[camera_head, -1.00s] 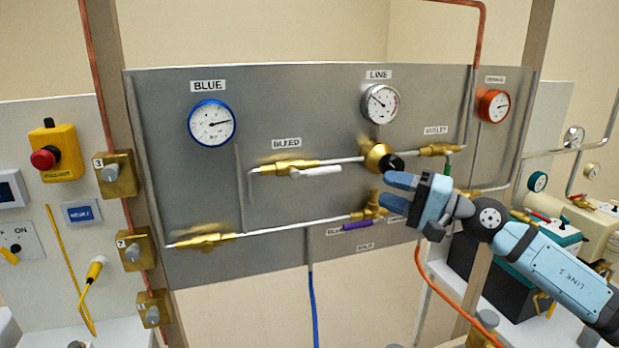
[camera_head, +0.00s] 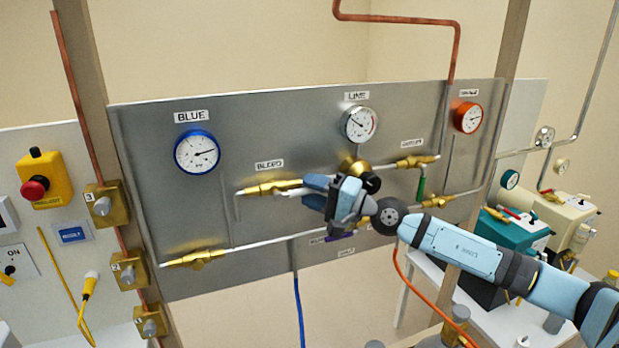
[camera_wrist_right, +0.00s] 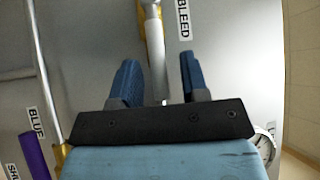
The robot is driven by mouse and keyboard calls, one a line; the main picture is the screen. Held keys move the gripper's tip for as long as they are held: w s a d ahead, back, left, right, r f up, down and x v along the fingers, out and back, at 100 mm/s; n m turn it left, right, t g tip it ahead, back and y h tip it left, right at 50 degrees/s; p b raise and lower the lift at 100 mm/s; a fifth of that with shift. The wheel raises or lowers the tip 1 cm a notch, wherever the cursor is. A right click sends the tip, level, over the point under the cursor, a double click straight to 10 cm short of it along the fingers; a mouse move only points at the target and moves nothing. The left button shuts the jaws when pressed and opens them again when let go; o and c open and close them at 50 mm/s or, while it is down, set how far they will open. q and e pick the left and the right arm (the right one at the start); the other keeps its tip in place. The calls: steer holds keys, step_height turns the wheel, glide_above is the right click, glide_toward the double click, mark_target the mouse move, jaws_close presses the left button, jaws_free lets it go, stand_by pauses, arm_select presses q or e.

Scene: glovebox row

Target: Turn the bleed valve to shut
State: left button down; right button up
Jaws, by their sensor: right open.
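The bleed valve (camera_head: 272,188) is a brass body on the upper pipe, under the BLEED label (camera_head: 269,164). Its white lever (camera_wrist_right: 155,50) lies along the pipe, pointing right in the head view, where my right gripper mostly hides it. My right gripper (camera_head: 308,192) is in front of the lever. In the right wrist view, its two blue fingers stand apart, one on each side of the lever, with visible gaps to it. My left gripper is not in view.
A purple lever (camera_wrist_right: 34,157) sits on the lower pipe, below my gripper. A green lever (camera_head: 421,187) hangs at the right valve. The blue gauge (camera_head: 197,152), line gauge (camera_head: 360,124) and orange gauge (camera_head: 468,117) are on the grey panel (camera_head: 225,125).

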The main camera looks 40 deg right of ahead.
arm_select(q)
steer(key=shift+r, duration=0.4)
arm_select(e)
steer(key=shift+w+a, duration=0.25)
steer(key=shift+w, duration=0.1)
jaws_close()
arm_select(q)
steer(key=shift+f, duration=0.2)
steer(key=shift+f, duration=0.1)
